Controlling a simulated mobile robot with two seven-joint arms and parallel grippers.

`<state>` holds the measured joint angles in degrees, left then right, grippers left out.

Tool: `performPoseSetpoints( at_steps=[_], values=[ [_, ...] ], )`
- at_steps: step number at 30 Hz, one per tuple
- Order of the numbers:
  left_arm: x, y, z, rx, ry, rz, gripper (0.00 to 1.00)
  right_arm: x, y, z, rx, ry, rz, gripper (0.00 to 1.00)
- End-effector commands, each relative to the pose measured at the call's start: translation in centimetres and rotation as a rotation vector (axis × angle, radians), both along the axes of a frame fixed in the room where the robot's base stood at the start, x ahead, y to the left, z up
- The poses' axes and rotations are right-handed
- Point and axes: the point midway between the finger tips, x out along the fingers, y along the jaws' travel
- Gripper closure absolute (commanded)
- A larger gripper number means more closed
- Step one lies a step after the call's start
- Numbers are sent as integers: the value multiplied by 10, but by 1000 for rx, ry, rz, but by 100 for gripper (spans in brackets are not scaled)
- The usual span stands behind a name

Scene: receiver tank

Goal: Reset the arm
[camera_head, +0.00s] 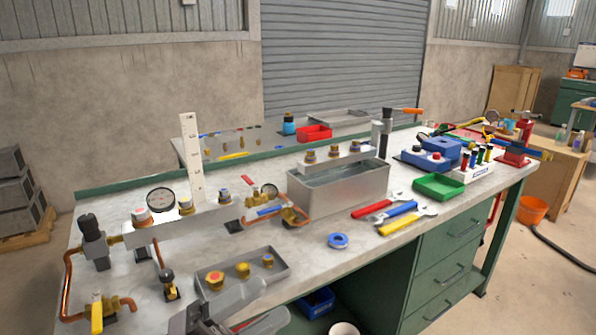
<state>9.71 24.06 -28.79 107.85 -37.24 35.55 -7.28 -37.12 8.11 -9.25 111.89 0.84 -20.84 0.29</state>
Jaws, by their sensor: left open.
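My left gripper (272,300) is at the bottom of the head view, at the front edge of the workbench (310,235). Its grey jaws are open, with nothing seen between them. It is just in front of a grey tray (285,277) that holds brass fittings with coloured tops. Much of my left arm is below the picture. My right gripper does not show.
A manifold with a gauge (161,199) and copper pipes stands at the left. A metal tank (338,186) stands mid-bench. Coloured wrenches (398,213), a blue tape roll (338,240) and a green tray (439,186) lie right. The bench front between tray and tape is clear.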

Motion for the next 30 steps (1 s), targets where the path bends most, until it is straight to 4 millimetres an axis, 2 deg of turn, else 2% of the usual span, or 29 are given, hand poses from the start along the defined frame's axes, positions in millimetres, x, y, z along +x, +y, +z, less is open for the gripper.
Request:
performPoseSetpoints(
  at_steps=[1,5,8,9,11,13,15,18,21,24,30],
  values=[
    [7,10,-11,-65,127,64,43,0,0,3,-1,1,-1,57],
    [23,41,-51,-209,443,233,43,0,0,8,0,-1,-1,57],
    [24,67,-95,-307,696,362,43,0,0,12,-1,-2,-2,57],
    [21,78,-115,-344,799,414,43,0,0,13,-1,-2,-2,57],
    [12,93,-146,-396,955,491,43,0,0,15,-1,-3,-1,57],
    [-6,110,-184,-449,1134,579,43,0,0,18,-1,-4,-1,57],
    [-28,124,-218,-495,1300,659,43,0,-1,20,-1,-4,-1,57],
    [-63,138,-258,-546,1499,752,43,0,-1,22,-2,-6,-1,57],
    [-91,146,-283,-578,1637,817,43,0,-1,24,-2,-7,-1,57],
    [-108,149,-296,-596,1713,851,43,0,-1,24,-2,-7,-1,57],
    [-113,151,-301,-601,1738,863,43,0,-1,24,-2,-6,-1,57]
  ],
)
